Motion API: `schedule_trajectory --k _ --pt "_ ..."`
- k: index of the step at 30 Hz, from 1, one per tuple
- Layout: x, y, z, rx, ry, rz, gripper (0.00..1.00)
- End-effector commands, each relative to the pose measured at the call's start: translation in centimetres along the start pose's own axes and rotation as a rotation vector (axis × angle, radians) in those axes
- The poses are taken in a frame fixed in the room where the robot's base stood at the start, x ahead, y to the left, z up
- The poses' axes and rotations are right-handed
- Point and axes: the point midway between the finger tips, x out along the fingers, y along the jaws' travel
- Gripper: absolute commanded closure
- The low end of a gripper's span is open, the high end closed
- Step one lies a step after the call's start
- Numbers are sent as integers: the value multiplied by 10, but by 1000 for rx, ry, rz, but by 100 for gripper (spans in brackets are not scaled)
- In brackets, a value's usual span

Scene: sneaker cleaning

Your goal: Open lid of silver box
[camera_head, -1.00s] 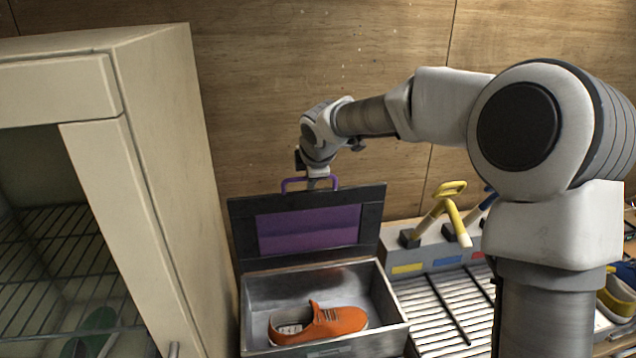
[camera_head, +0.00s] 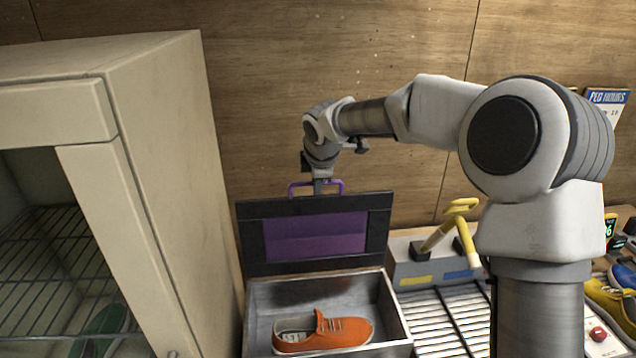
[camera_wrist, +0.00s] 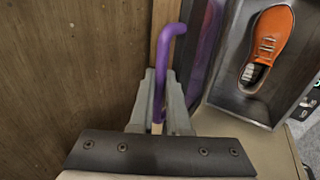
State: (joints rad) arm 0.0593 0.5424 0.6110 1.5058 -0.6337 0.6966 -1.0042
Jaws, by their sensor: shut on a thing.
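The silver box (camera_head: 403,325) stands below my arm with its inside open to view. Its lid (camera_head: 257,240), dark-framed with a purple panel, stands raised and about upright at the back of the box. A purple handle (camera_head: 292,188) sits on the lid's top edge. My gripper (camera_head: 318,186) is at that handle, shut on it. In the wrist view, the fingers of my gripper (camera_wrist: 160,100) close around the purple handle (camera_wrist: 172,42). An orange sneaker (camera_head: 335,332) lies inside the box; it also shows in the wrist view (camera_wrist: 270,40).
A cream cabinet (camera_head: 165,150) with wire shelves stands close on the left. A wooden wall (camera_head: 290,60) rises behind the lid. A grey holder (camera_head: 408,268) with yellow-handled tools and a slatted rack (camera_head: 440,322) lie to the right. Another yellow shoe (camera_head: 610,300) is at far right.

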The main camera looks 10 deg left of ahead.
Motion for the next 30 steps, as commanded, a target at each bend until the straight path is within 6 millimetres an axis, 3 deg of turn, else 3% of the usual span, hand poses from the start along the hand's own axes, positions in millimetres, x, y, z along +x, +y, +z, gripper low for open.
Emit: schedule_trajectory --k 1,2,6,7,15,19,23,30 --pt "6 -8 2 -1 -5 -20 100" --pt "6 -8 2 -1 -5 -20 84" --pt "6 -8 2 -1 -5 -20 58" --pt "6 -8 2 0 -5 -20 56" --pt "5 -8 2 1 -5 -20 56" --pt "-5 -7 3 1 -5 -17 56" --pt "-28 -5 2 1 -4 -11 56" --pt "-86 -1 2 1 -4 3 56"
